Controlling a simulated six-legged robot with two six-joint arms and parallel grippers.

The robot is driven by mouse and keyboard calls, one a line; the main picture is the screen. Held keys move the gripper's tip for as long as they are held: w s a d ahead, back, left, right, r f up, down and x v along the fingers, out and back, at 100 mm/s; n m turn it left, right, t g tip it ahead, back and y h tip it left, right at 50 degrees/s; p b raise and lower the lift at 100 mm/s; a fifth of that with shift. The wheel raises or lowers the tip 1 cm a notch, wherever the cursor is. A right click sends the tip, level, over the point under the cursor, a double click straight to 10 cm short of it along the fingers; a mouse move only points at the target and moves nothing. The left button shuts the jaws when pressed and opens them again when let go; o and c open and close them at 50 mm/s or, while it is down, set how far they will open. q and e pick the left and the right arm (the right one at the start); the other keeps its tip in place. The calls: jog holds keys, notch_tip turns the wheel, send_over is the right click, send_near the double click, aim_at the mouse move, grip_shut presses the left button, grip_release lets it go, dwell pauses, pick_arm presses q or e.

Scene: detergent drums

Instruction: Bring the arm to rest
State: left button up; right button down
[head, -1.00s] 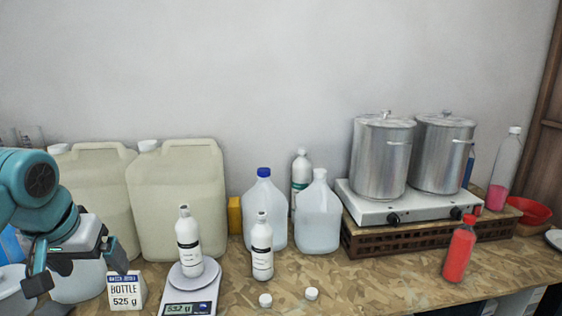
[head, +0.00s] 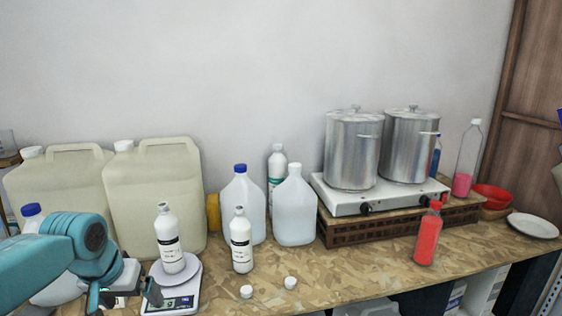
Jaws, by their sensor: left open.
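My left gripper (head: 122,298) is at the lower left, in front of the large jugs and just left of the scale. It is open, and I see nothing between its fingers; its lower part is near the picture's bottom edge. A white bottle (head: 170,240) stands upright on the scale (head: 172,303), apart from the gripper. A second white bottle (head: 240,242) stands upright on the table to the right of the scale. My right gripper is not in view.
Two large beige jugs (head: 155,195) stand behind my left arm. Two white caps (head: 290,283) lie near the table's front. A hot plate (head: 390,200) with two steel pots (head: 353,150) and a red bottle (head: 428,238) are to the right. The front middle of the table (head: 340,265) is clear.

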pick_arm(q)
jog(key=s+d+f+g+h, duration=0.1)
jog(key=d+f, duration=0.4)
jog(key=f, duration=0.4)
jog(key=s+d+f+m+h, duration=0.1)
jog(key=d+f, duration=0.3)
jog(key=f, duration=0.5)
jog(key=s+d+f+g+h, duration=0.1)
jog(key=d+f, duration=0.4)
jog(key=f, duration=0.4)
jog(key=s+d+f, duration=0.2)
jog(key=s+f, duration=0.2)
jog(key=s, duration=0.2)
jog(key=s+d+f+g, duration=0.1)
jog(key=s+d+f, duration=0.2)
jog(key=s+f, duration=0.1)
jog(key=s+d+f+n+h, duration=0.1)
jog(key=s+d+f, duration=0.1)
jog(key=s+f, duration=0.2)
jog(key=s, duration=0.3)
jog(key=shift+s+d+f+g, duration=0.25)
jog(key=shift+s+d+g, duration=0.05)
